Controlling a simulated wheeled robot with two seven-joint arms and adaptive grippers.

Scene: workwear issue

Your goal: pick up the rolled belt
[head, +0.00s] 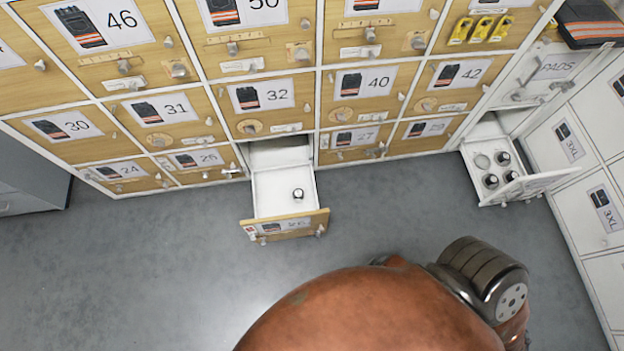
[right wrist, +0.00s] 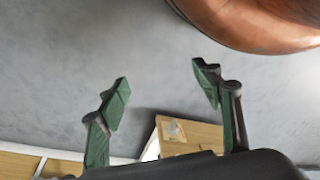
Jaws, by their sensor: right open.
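A small dark, round item with a pale top, which looks like the rolled belt (head: 298,193), sits in the open drawer (head: 270,184) under the wooden lockers in the head view. It lies near the drawer's front right corner. My right gripper (right wrist: 163,90) is open and empty in the right wrist view, its green fingers spread over grey floor. A wooden drawer front (right wrist: 195,136) shows beyond and below the fingers. The belt does not show in that view. The head view shows no gripper, and my left gripper is in neither view.
A second open drawer (head: 512,189) at the right holds several similar round items. Numbered wooden lockers (head: 270,95) line the back, and white lockers (head: 600,210) stand at the right. The grey floor (head: 130,270) is clear. My orange arm part covers the bottom centre.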

